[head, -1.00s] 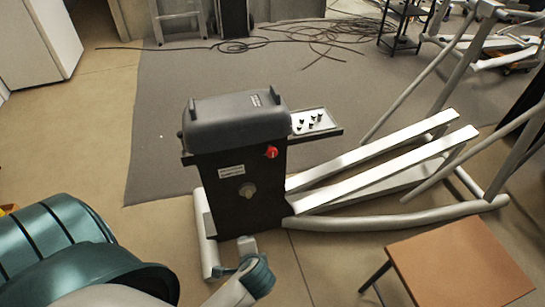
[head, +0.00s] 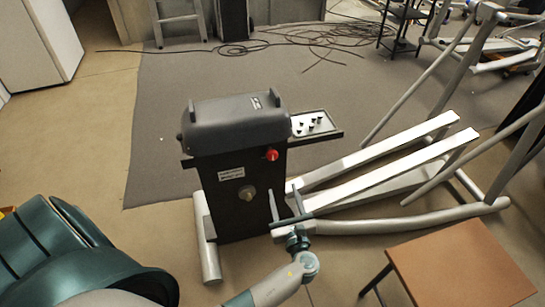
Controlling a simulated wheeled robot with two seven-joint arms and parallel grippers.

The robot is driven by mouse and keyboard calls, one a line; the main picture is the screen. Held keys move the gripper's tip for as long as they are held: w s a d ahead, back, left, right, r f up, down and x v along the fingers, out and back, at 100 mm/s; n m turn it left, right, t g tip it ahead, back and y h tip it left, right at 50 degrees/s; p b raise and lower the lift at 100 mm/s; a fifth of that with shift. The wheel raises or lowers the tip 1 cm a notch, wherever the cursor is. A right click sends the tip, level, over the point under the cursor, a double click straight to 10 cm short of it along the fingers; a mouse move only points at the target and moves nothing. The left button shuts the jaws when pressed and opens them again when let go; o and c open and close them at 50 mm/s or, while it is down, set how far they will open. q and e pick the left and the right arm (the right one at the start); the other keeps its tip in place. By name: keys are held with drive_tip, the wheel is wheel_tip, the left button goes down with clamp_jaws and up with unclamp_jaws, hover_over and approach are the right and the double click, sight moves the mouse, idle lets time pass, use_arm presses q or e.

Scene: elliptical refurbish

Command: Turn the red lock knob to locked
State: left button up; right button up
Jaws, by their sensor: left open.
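The red lock knob (head: 272,155) sits near the upper right of the front face of the black machine housing (head: 216,205), just under its dark grey cover. The angle of the knob is too small to tell. My left gripper (head: 283,191) is open and empty, its two fingers pointing up. In the picture it is below the knob and slightly to its right, apart from it, by the lower right edge of the housing. My right gripper is not in view.
A round grey knob (head: 248,192) and a white label (head: 231,173) are on the same face. A side tray (head: 331,134) with small dark parts juts out right. White rails (head: 390,172) extend right. A wooden-topped stool (head: 462,262) stands at lower right.

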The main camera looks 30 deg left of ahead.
sight(273, 158)
use_arm(q)
drive_tip(key=shift+w+a, duration=0.1)
drive_tip(key=x, duration=1.7)
drive_tip(key=shift+a+f+p, duration=0.1)
drive_tip(key=shift+p, duration=0.25)
drive_tip(key=c, duration=1)
